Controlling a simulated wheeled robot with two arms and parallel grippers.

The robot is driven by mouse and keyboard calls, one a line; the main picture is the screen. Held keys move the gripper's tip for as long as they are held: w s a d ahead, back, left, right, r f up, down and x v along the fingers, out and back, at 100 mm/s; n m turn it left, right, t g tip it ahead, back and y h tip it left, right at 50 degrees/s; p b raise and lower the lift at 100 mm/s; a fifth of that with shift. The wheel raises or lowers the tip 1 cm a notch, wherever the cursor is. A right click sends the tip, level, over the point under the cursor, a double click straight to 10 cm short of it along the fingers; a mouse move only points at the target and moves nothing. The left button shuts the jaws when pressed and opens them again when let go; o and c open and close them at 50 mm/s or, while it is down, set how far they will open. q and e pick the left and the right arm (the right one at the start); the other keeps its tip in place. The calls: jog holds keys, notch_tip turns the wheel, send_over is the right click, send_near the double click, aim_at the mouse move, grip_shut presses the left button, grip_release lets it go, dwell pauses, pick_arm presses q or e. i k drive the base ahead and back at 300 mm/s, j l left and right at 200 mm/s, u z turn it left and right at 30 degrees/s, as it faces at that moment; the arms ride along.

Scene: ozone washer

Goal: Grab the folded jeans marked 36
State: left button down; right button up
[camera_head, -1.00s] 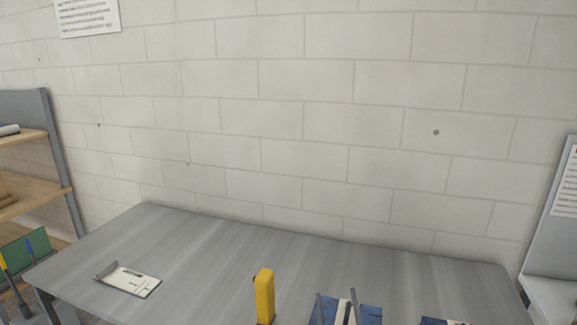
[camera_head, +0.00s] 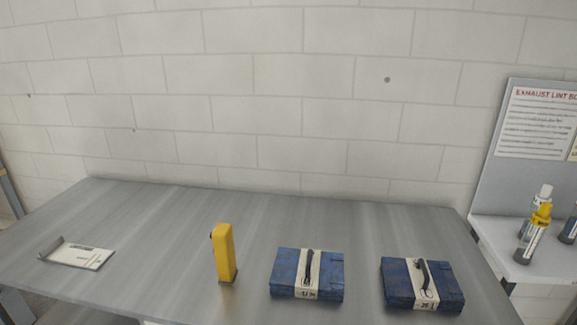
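Two folded blue jeans bundles lie on the grey table, each with a pale paper band and a dark strap or handle on top. The left folded jeans (camera_head: 282,269) sit right of the table's middle. The right folded jeans (camera_head: 450,287) sit near the table's right end. Neither of my grippers is in view.
The grey table (camera_head: 160,230) stands against a block wall. A yellow upright object (camera_head: 224,252) stands left of the jeans. A white card in a holder (camera_head: 80,254) lies at the left. Spray bottles (camera_head: 537,232) stand on a shelf (camera_head: 520,268) at right, below a posted notice (camera_head: 540,120).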

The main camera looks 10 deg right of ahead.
aim_at(414, 283)
jog(key=i+l+z, duration=0.15)
jog(key=z, duration=0.25)
jog(key=i+l+z, duration=0.1)
jog(key=z, duration=0.3)
jog(key=i+z, duration=0.2)
jog(key=z, duration=0.2)
